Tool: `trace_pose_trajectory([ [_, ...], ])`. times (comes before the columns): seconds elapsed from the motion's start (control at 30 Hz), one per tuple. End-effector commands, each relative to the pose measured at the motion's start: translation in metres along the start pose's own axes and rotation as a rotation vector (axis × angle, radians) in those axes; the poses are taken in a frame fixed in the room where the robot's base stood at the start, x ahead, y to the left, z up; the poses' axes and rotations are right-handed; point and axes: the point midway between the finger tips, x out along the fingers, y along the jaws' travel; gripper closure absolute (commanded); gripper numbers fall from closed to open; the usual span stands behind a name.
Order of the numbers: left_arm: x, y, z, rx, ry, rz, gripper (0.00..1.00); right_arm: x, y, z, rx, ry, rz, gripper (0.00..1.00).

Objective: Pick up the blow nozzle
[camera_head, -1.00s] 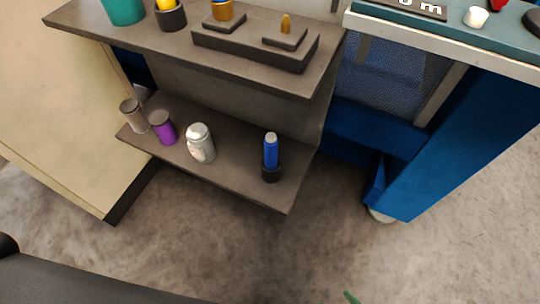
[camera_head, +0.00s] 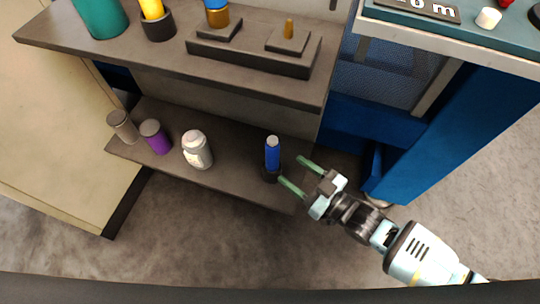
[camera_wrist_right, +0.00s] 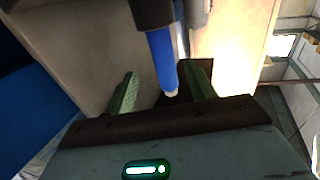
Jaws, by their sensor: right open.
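The blow nozzle, which I take to be the blue upright piece (camera_head: 272,153) with a pale tip, stands in a black round holder (camera_head: 271,174) on the lower shelf. My right gripper (camera_head: 291,170) reaches in from the lower right, its green fingers open and pointing at the holder and nozzle from the right. In the right wrist view the blue nozzle (camera_wrist_right: 161,53) shows between the two spread fingers, with its tip towards the palm side of the picture. I see no clear contact. My left gripper is not in view.
On the same lower shelf (camera_head: 228,180) stand a white jar (camera_head: 197,150), a purple can (camera_head: 155,137) and a grey-brown can (camera_head: 122,126), left of the nozzle. The upper shelf (camera_head: 110,48) overhangs behind. A blue cabinet frame (camera_head: 440,140) stands close on the right.

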Motion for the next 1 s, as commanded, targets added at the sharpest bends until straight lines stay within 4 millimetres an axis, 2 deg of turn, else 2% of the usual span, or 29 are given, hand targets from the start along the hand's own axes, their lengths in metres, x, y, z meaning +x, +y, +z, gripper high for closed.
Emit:
trace_pose_trajectory([
  [0.3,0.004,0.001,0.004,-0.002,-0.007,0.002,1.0,0.024,-0.001,0.001,0.002,0.0,0.001,0.45],
  [0.57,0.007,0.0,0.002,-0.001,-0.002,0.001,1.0,0.031,-0.002,-0.001,0.002,-0.001,0.001,0.45],
  [0.9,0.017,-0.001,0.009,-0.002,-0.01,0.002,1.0,0.074,-0.005,-0.005,0.002,-0.001,0.001,0.45],
  [1.0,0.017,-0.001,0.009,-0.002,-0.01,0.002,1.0,0.078,-0.005,-0.005,0.002,-0.003,0.001,0.45],
])
